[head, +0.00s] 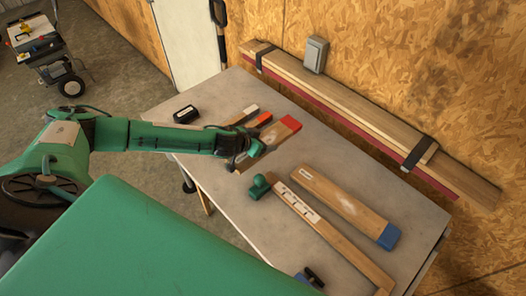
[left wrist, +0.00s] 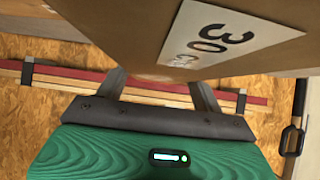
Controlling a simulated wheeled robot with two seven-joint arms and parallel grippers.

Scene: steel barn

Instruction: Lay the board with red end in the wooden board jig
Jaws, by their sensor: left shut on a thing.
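The board with the red end (head: 285,129) is at the middle of the table. My left gripper (head: 243,153) is shut on it near the end away from the red. In the left wrist view a broad brown board face (left wrist: 120,30) with a white "30" label fills the top, between and beyond the fingers (left wrist: 160,90). Its red end does not show there.
A blue-ended board (head: 345,208) lies right of the strip. Smaller pieces with white and orange-red ends (head: 244,117) and a black object (head: 186,114) lie behind my left arm. Long strapped boards (head: 345,106) run along the wall.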

